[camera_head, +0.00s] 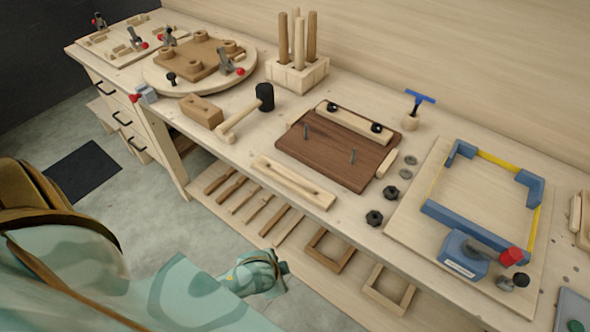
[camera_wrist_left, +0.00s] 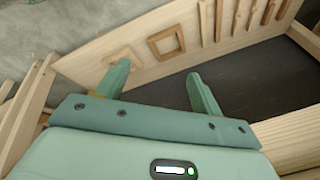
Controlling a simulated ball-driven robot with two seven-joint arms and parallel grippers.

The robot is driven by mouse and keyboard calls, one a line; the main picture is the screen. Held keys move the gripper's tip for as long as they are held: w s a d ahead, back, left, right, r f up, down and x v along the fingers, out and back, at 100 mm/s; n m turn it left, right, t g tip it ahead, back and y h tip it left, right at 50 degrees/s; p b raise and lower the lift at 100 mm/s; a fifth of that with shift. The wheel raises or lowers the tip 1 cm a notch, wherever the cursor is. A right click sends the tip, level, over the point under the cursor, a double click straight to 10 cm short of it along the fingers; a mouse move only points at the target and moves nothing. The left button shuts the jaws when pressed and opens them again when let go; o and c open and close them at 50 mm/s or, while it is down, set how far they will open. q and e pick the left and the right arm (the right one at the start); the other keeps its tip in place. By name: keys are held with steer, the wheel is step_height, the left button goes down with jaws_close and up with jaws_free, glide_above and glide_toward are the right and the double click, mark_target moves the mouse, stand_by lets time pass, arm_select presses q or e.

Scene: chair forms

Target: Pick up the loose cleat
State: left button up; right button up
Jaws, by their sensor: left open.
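The loose cleat (camera_head: 293,182) is a pale wooden bar with a long slot, lying flat at the bench's front edge. It lies in front of a dark brown panel (camera_head: 325,155) that has two upright bolts. Another pale cleat (camera_head: 353,122) with two black knobs lies across the panel's far side. My left gripper (camera_head: 280,268) is below and in front of the bench, apart from the loose cleat. The left wrist view shows its two fingers (camera_wrist_left: 160,88) spread and empty. The loose cleat cannot be made out in that view. My right gripper is not in view.
Two black knobs (camera_head: 381,204) and grey washers (camera_head: 407,167) lie right of the panel. A mallet (camera_head: 245,114) and wooden block (camera_head: 201,111) lie left. A board with a blue-cornered frame (camera_head: 480,160) is at right. The lower shelf holds wooden frames (camera_head: 329,249) and slats.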

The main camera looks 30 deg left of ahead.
arm_select(q)
steer(key=w+d+r+m+p, duration=0.1)
steer(key=w+d+r+m, duration=0.1)
steer(key=r, duration=0.6)
steer(key=w+d+r+m+h+p, duration=0.1)
steer(key=w+d+r+m, duration=0.1)
steer(key=w+r, duration=0.4)
steer(key=w+d+r+m+h+p, duration=0.1)
steer(key=w+r+m, duration=0.3)
steer(key=r, duration=0.7)
steer(key=shift+w+d+m+p, duration=0.25)
steer(key=shift+d+m+p, duration=0.05)
steer(key=shift+d, duration=0.35)
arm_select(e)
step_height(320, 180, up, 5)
arm_select(q)
steer(key=w+a+r+m+g+y, duration=0.2)
steer(key=w+a+r+g, duration=0.25)
steer(key=a+r, duration=0.7)
steer(key=b, duration=0.4)
glide_above(292, 178)
step_height(292, 178, down, 11)
steer(key=shift+f, duration=0.15)
step_height(292, 178, down, 6)
steer(key=b, duration=0.3)
steer(key=shift+a, duration=0.1)
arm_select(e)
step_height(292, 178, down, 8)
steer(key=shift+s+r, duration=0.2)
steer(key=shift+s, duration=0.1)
